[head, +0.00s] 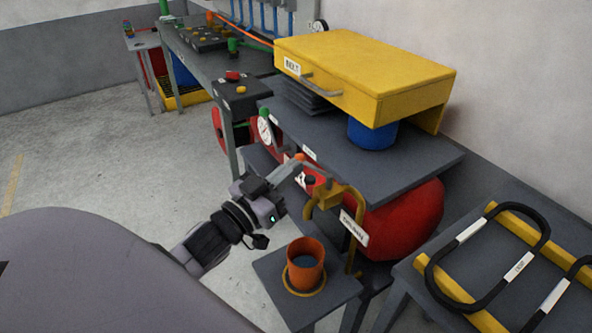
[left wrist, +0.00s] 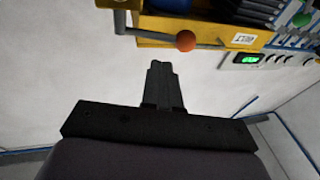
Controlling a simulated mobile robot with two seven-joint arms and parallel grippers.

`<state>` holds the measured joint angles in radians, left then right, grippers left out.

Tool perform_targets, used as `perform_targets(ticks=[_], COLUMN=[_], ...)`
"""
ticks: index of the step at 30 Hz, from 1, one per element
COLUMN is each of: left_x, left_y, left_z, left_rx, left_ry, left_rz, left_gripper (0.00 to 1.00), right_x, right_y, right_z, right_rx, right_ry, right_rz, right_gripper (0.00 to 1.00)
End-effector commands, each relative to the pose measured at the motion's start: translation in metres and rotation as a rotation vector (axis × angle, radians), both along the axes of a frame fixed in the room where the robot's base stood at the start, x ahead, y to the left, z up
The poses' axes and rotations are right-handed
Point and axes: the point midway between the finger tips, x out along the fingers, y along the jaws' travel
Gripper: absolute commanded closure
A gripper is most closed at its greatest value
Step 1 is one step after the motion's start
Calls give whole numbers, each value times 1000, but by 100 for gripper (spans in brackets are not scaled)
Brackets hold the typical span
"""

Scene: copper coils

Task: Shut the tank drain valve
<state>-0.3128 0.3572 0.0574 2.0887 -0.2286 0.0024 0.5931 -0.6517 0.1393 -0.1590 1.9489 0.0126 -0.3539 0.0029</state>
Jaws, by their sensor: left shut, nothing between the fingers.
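The red tank (head: 405,222) lies under a grey shelf. A brass tap (head: 352,205) stands at its near end, with a white tag (head: 354,228) that seems to read DRAIN. An orange ball knob (head: 299,157) shows close to the tap's top; the ball also shows in the left wrist view (left wrist: 185,41), beyond my fingertips. My left gripper (head: 292,168) is shut and empty, its fingers pointing up towards the ball. In the left wrist view its fingers (left wrist: 161,68) are together, apart from the ball in the picture. Whether they touch any lever is unclear. My right gripper is out of view.
An orange cup (head: 304,268) stands on a low grey stand below the tap. A yellow drawer box (head: 365,75) and a blue cylinder (head: 372,134) are above. A gauge (head: 265,130) is left of the tank. A rack with black belts (head: 490,255) is at right.

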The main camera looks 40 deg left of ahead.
Motion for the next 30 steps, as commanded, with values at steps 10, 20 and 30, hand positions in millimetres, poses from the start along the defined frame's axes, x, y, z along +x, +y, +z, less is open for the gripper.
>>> perform_targets(ticks=[10, 20, 30], left_x=[19, 19, 28], left_y=[-3, -3, 0], left_z=[-13, -13, -11], left_rx=[-1, -1, 7], left_ry=[-3, -2, -3], left_rz=[-1, -3, -131], left_gripper=[100, 100, 100], right_x=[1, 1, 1], right_y=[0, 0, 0], right_z=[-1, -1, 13], right_rx=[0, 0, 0], right_ry=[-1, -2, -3], right_rz=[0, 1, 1], right_gripper=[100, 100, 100])
